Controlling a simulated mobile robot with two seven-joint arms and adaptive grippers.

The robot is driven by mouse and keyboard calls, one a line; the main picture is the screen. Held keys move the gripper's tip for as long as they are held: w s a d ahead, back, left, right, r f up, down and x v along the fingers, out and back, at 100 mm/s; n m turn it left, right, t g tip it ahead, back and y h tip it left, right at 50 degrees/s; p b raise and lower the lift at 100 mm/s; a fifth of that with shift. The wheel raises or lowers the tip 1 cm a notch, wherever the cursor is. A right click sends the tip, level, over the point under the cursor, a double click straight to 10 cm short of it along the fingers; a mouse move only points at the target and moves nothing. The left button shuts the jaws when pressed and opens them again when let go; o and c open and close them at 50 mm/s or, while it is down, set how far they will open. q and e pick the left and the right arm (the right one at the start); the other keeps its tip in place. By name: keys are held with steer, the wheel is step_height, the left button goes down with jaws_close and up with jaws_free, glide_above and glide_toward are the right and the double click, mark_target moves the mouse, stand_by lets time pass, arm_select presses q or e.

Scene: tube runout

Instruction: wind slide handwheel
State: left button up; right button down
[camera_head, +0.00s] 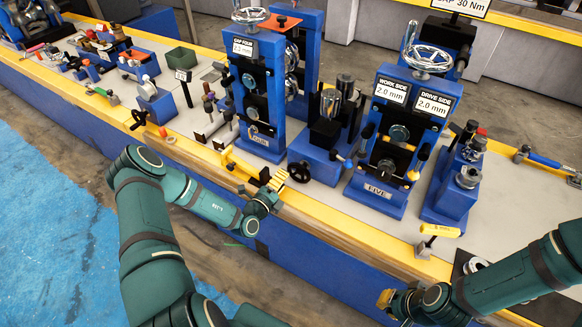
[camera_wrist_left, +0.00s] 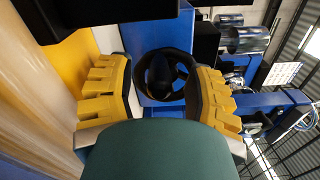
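A small black handwheel (camera_head: 299,172) sits low on the front of a blue slide unit (camera_head: 315,155), between the two tall blue stands. My left gripper (camera_head: 272,180) is just left of this wheel, over the yellow front edge. In the left wrist view the handwheel (camera_wrist_left: 178,72), with a dark knob in front, lies ahead between the two spread yellow fingers. My left gripper (camera_wrist_left: 158,90) is open and empty, and contact with the wheel does not show. My right gripper (camera_head: 387,299) is low at the right, in front of the bench; its finger opening is unclear.
Blue stands labelled gap four (camera_head: 257,95) and five (camera_head: 400,125) flank the slide unit. A chrome wheel (camera_head: 430,60) tops the right one. Another black handwheel (camera_head: 138,119) is at the left. A yellow-handled tool (camera_head: 438,231) stands near the front edge at right.

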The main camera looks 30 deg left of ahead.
arm_select(q)
steer(key=shift+s+a+r+p, duration=0.1)
steer(key=shift+s+p, duration=0.55)
steer(key=shift+s, duration=0.8)
steer(key=shift+s+a+p, duration=0.1)
steer(key=shift+s+p, duration=0.4)
steer(key=shift+s, duration=1.05)
